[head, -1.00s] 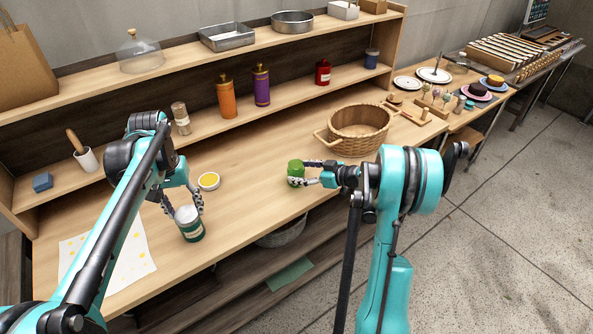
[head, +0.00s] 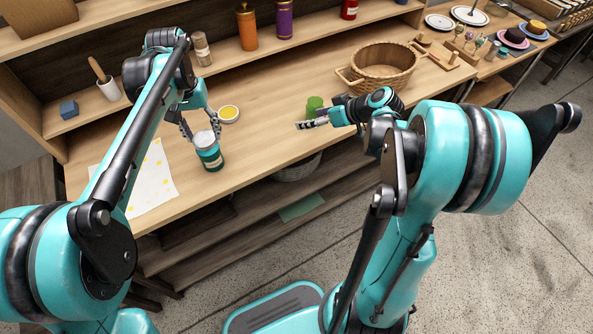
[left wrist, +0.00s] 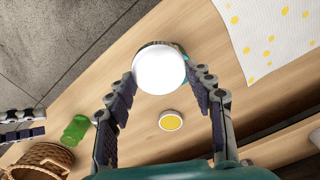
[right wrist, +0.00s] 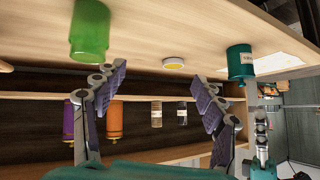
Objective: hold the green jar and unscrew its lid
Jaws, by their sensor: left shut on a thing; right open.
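A dark green jar (head: 209,158) with a pale label and a white top (left wrist: 159,70) stands upright near the table's front edge. My left gripper (head: 204,136) is shut on it, one finger on each side near the top. A bright green jar (head: 315,104) stands apart, further right on the table, and shows in the right wrist view (right wrist: 90,32) with a narrower top. My right gripper (head: 306,125) is open and empty, in front of the bright green jar and to the right of the dark green one. Its two fingers are spread in the right wrist view (right wrist: 162,78).
A round yellow disc with a white rim (head: 229,114) lies just behind the dark green jar. A spotted cloth (head: 150,185) lies to its left. A wicker basket (head: 383,79) stands at the right. Orange (head: 247,30) and purple (head: 284,20) bottles stand on the shelf behind.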

